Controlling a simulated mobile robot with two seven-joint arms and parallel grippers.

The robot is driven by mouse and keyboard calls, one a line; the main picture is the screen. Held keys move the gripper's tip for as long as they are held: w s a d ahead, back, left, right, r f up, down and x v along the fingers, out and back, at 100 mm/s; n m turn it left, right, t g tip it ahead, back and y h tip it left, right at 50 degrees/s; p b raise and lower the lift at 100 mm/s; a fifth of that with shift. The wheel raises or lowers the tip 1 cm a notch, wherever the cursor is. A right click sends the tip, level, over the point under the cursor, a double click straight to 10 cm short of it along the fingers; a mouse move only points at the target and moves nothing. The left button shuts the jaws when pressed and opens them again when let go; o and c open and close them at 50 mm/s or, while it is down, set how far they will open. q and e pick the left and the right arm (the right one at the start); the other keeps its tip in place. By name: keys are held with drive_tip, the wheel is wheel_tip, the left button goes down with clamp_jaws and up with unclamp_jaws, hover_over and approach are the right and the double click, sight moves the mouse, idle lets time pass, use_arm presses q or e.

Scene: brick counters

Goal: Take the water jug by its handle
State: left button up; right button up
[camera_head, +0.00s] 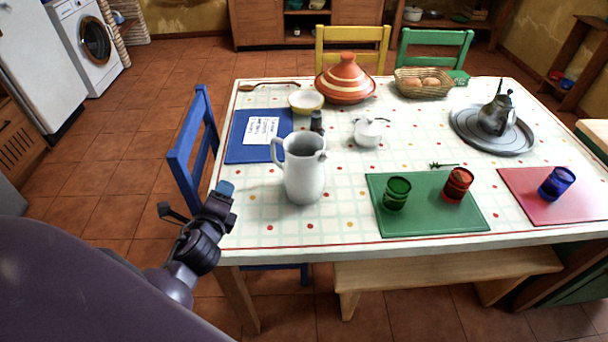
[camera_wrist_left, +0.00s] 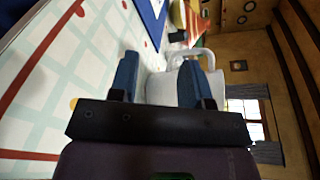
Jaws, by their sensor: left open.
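The white water jug (camera_head: 304,175) stands upright near the table's front left. Its handle (camera_head: 277,150) is on its left side, facing my left gripper. My left gripper (camera_head: 226,190) is to the left of the jug at the table's left edge, apart from it. In the left wrist view its two blue fingers (camera_wrist_left: 157,82) are spread with nothing held. The jug (camera_wrist_left: 160,90) shows beyond them, with its curved handle (camera_wrist_left: 193,53) near the top of the right finger. Part of the jug is hidden by the fingers and gripper body. My right gripper is in neither view.
A blue mat (camera_head: 240,150) with a paper and a small dark shaker (camera_head: 316,122) lie behind the jug. A green mat (camera_head: 430,222) with two glasses is to its right. A blue chair (camera_head: 188,150) stands left of the table, close to my left arm.

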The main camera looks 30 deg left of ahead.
sight(272, 152)
use_arm(q)
drive_tip(key=w+m+t+h, duration=0.1)
drive_tip(key=w+m+h, duration=0.1)
drive_tip(key=m, duration=0.4)
drive_tip(key=w+d+m+t+h, duration=0.1)
drive_tip(key=w+m+h, duration=0.1)
drive_tip(key=m, duration=0.3)
drive_tip(key=w+m+t+h, duration=0.1)
drive_tip(key=w+m+h, duration=0.2)
drive_tip(key=m, duration=0.3)
drive_tip(key=shift+w+d+m+t, duration=0.3)
drive_tip(key=shift+d, duration=0.1)
drive_tip(key=shift+w+h, duration=0.3)
drive_tip(key=shift+w+d+r+p, duration=0.15)
drive_tip(key=shift+w+p, duration=0.1)
drive_tip(key=shift+w, duration=2.3)
drive_tip(key=shift+w+d+p, duration=0.1)
drive_tip(key=shift+w+p, duration=0.1)
drive_tip(key=shift+w, duration=2.35)
drive_tip(key=shift+c, duration=0.4)
clamp_jaws()
drive_tip(key=shift+w+r, duration=0.1)
drive_tip(key=shift+r, duration=0.1)
